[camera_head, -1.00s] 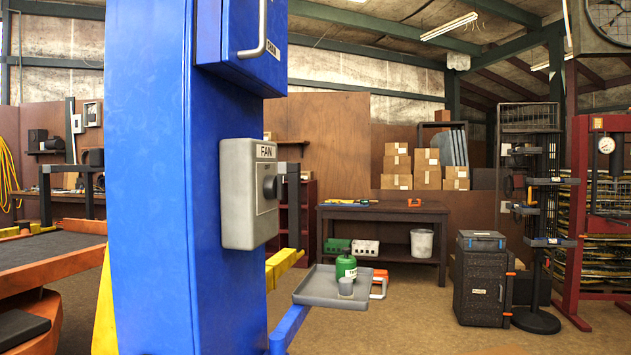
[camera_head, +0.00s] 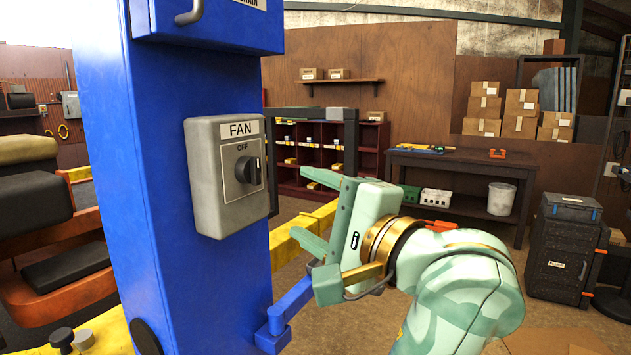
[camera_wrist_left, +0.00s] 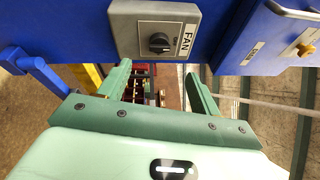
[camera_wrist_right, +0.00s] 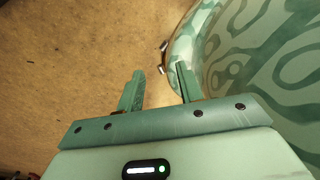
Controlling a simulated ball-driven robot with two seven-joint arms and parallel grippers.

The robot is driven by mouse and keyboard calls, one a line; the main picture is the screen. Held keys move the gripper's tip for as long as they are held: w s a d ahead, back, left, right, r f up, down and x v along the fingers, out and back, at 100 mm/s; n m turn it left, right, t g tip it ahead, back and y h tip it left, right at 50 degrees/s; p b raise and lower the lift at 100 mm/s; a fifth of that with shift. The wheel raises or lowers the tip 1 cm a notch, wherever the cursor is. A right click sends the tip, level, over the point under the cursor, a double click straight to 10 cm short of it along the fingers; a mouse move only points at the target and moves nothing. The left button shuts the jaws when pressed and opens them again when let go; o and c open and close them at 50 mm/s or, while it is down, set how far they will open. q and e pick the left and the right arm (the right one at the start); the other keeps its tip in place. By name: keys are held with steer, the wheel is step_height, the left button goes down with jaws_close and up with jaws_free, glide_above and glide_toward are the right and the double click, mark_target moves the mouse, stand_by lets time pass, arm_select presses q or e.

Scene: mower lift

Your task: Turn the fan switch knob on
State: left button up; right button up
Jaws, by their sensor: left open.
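The grey fan switch box (camera_head: 225,175), labelled FAN, is fixed to the side of the blue post (camera_head: 170,260). Its black knob (camera_head: 247,170) sits on a plate with OFF printed above; its exact setting is hard to tell. My left gripper (camera_head: 308,210) is open and empty, to the right of the knob and apart from it, fingers towards the post. In the left wrist view the knob (camera_wrist_left: 159,43) shows just beyond and between the open fingertips (camera_wrist_left: 157,75). My right gripper (camera_wrist_right: 160,70) is open and empty over the floor, next to a green patterned surface.
A workbench (camera_head: 470,165), a dark red shelf (camera_head: 370,150) and a black case (camera_head: 565,250) stand farther back.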

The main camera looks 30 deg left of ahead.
arm_select(q)
steer(key=r+n+h, duration=0.1)
glide_toward(255, 173)
steer(key=shift+t, duration=0.4)
steer(key=b+x, duration=0.1)
steer(key=x, duration=0.8)
steer(key=shift+s+a+f, duration=0.1)
steer(key=shift+s+f, duration=0.05)
steer(key=shift+a, duration=0.3)
arm_select(e)
steer(key=shift+s+f, duration=0.5)
steer(key=shift+s, duration=0.15)
arm_select(q)
steer(key=c, duration=0.9)
